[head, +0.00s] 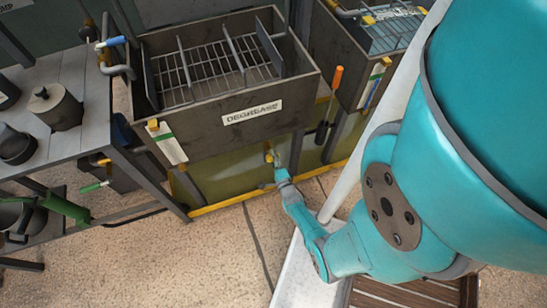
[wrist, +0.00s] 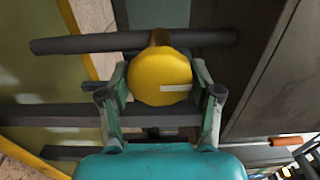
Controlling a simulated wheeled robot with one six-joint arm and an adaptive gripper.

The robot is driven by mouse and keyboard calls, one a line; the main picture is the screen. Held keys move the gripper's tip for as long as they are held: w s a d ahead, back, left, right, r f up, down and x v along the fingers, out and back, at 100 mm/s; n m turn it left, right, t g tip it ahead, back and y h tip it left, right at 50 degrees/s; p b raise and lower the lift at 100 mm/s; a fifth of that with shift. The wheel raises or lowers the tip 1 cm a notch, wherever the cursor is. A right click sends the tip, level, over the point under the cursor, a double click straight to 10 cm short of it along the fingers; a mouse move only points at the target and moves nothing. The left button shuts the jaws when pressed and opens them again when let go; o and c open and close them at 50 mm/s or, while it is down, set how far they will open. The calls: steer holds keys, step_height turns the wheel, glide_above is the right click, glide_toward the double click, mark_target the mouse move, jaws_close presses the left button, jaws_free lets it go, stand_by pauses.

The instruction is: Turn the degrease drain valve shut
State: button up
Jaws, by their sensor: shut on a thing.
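The degrease tank (head: 185,125) is a dark grey open tank with a white "DEGREASE" label and a wire rack inside. The drain valve (head: 268,155) is a small yellow part below the tank's front; my arm reaches down to it. In the wrist view the valve (wrist: 160,77) is a round yellow knob with a pale stripe on its face. My gripper (wrist: 160,85) has one finger on each side of the knob and is shut on it. In the head view my gripper (head: 277,166) is small and partly blends with the valve.
A dark pipe or bar (wrist: 90,43) runs behind the knob. A second tank (head: 345,60) stands at the right, with an orange-handled tool (head: 335,80) between the tanks. A grey bench (head: 85,140) with dark pots (head: 55,106) stands at the left. The speckled floor (head: 170,260) in front is clear.

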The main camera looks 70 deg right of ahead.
stand_by(0.4)
steer(key=o, duration=1.1)
steer(key=v, duration=1.2)
